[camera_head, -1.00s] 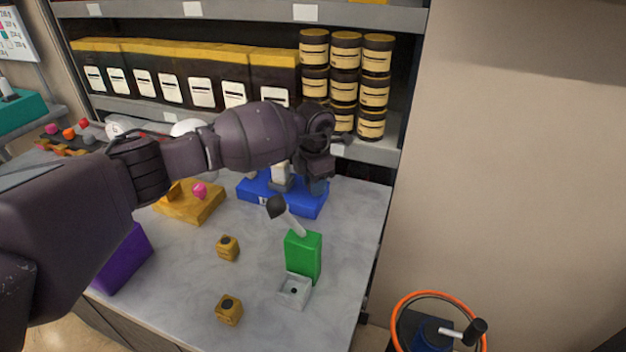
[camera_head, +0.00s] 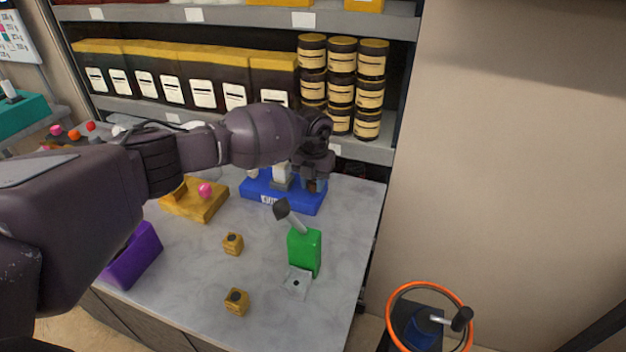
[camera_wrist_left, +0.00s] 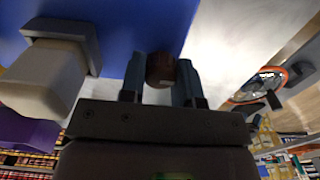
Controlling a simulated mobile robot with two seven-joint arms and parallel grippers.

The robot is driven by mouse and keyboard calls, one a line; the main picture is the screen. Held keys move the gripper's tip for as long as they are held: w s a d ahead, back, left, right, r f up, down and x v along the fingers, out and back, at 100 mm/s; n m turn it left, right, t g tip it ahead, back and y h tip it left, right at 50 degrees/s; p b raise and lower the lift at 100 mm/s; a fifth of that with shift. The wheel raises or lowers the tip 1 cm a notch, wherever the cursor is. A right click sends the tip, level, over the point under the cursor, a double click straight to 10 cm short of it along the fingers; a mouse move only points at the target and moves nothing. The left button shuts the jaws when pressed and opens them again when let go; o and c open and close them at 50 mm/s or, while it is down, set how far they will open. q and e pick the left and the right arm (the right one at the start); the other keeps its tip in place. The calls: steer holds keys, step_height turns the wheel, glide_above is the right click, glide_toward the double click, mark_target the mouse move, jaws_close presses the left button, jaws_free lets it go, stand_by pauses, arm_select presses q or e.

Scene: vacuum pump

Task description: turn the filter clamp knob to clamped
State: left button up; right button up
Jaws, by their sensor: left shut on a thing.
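The pump's blue base (camera_head: 262,190) stands at the back right of the marble table, with a pale block (camera_head: 281,174) on it. My left gripper (camera_head: 313,184) reaches over the base's right end. In the left wrist view, the left gripper (camera_wrist_left: 160,82) is shut on a small round reddish-brown knob (camera_wrist_left: 160,69), one finger on each side. The blue base (camera_wrist_left: 140,22) fills the view behind it. The pale block with a grey cap (camera_wrist_left: 45,78) stands to the left there, apart from the fingers. The knob's markings do not show. My right gripper is out of view.
A green block with a tilted lever (camera_head: 304,250) stands in front of the base. Two small yellow cubes (camera_head: 233,244), a yellow tray (camera_head: 190,207) and a purple block (camera_head: 134,256) are on the table. Shelves with jars (camera_head: 370,90) rise behind. An orange-rimmed wheel (camera_head: 392,300) stands lower right.

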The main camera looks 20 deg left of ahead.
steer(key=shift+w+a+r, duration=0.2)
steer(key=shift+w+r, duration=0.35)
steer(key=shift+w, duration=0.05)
arm_select(q)
steer(key=o, duration=0.9)
steer(key=shift+o, duration=0.2)
steer(key=shift+r, duration=0.25)
step_height(320, 180, up, 10)
steer(key=shift+r+p, duration=0.15)
steer(key=shift+p, duration=0.2)
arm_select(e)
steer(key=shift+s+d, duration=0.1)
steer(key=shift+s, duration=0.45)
